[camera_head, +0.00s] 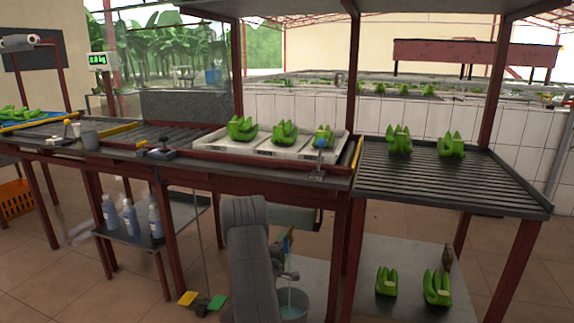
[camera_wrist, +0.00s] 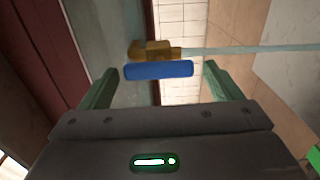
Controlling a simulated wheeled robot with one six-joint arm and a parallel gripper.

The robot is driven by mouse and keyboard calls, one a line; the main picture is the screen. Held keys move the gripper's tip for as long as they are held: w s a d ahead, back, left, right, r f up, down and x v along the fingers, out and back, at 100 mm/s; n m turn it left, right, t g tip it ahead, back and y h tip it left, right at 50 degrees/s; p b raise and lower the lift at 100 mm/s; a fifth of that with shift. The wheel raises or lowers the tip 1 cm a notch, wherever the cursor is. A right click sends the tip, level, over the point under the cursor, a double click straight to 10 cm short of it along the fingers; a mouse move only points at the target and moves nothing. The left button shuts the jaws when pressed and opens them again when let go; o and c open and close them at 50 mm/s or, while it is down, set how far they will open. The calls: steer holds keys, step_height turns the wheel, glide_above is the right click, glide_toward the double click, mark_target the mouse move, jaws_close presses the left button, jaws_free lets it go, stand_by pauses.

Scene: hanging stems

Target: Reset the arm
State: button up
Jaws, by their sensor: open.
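My gripper (camera_wrist: 158,72) is open in the wrist view, with its two green fingers apart. A blue handle (camera_wrist: 158,70) lies between the fingertips with a gap on each side. Behind it is a brass tap (camera_wrist: 155,50). A clear streak (camera_wrist: 245,50), which looks like running water, leads right from the tap. In the head view my grey arm (camera_head: 250,255) reaches down below the bench, and its end is partly hidden. A bucket (camera_head: 293,309) stands on the floor just right of it, with a pale stream above.
Green banana clusters sit in a white tray (camera_head: 270,149), on a slatted rack (camera_head: 460,186) and on a lower shelf (camera_head: 400,255). Bench legs stand close around my arm. Bottles (camera_head: 128,218) stand on a low shelf at left. An orange crate (camera_head: 16,200) is far left.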

steer(key=p+v, duration=0.2)
steer(key=v, duration=1.1)
steer(key=b+x, duration=0.2)
steer(key=x, duration=1.2)
steer(key=shift+w+d, duration=0.1)
steer(key=m+b, duration=0.1)
steer(key=m, duration=0.3)
steer(key=shift+r+m+b, duration=0.15)
steer(key=shift+m+b, duration=0.15)
steer(key=shift+b, duration=0.05)
steer(key=m+b, duration=0.1)
steer(key=m, duration=0.3)
steer(key=shift+r+m, duration=0.1)
steer(key=shift+m, duration=0.3)
steer(key=m, duration=0.2)
steer(key=m+b, duration=0.1)
steer(key=m, duration=0.2)
steer(key=shift+d+r, duration=0.15)
steer(key=shift+d, duration=0.05)
steer(key=shift+d+m+b, duration=0.1)
steer(key=shift+m+b, duration=0.35)
steer(key=shift+m, duration=1.35)
steer(key=shift+r, duration=0.15)
